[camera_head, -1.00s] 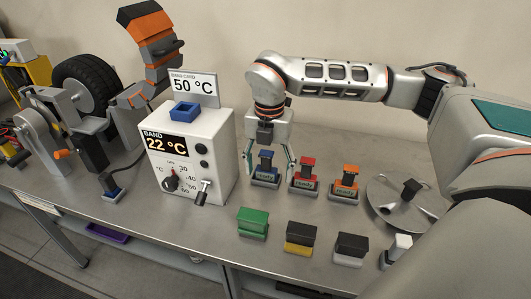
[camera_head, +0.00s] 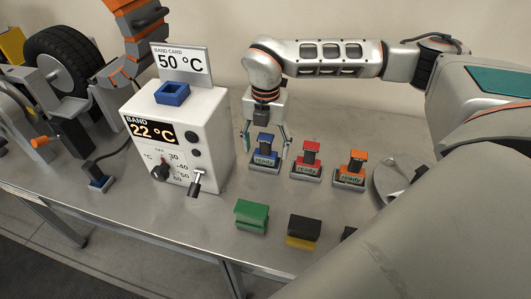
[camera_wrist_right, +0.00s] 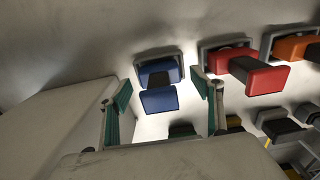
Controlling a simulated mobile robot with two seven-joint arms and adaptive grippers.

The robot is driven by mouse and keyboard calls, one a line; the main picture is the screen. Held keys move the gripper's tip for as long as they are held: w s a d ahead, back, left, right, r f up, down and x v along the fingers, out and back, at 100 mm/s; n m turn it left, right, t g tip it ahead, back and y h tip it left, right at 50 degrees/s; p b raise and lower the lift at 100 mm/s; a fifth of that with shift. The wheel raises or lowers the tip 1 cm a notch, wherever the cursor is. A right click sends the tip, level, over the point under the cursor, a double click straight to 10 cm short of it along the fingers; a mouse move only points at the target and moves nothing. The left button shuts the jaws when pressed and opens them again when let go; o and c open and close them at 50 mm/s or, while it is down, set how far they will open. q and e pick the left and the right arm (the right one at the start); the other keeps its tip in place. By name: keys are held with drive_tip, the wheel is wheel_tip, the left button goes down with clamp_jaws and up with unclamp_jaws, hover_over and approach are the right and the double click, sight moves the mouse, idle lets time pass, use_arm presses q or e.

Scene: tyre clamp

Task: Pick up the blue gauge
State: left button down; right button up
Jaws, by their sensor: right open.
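The blue gauge (camera_head: 264,147) stands upright in a grey holder labelled "ready", right of the white control box. My right gripper (camera_head: 265,152) is open, pointing down, with one green-padded finger on either side of the gauge. In the right wrist view the blue gauge (camera_wrist_right: 160,99) shows between the open fingers of my right gripper (camera_wrist_right: 158,95). I cannot tell whether either finger touches it. My left gripper is not in view.
A red gauge (camera_head: 309,154) and an orange gauge (camera_head: 352,168) stand close to the right. The white control box (camera_head: 185,130) reads 22 °C and stands close to the left. A green block (camera_head: 251,215) and a black-and-yellow block (camera_head: 303,231) lie in front.

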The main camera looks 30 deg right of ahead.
wheel_tip(320, 180, down, 2)
drive_tip(key=shift+f, duration=0.1)
drive_tip(key=c, duration=1.3)
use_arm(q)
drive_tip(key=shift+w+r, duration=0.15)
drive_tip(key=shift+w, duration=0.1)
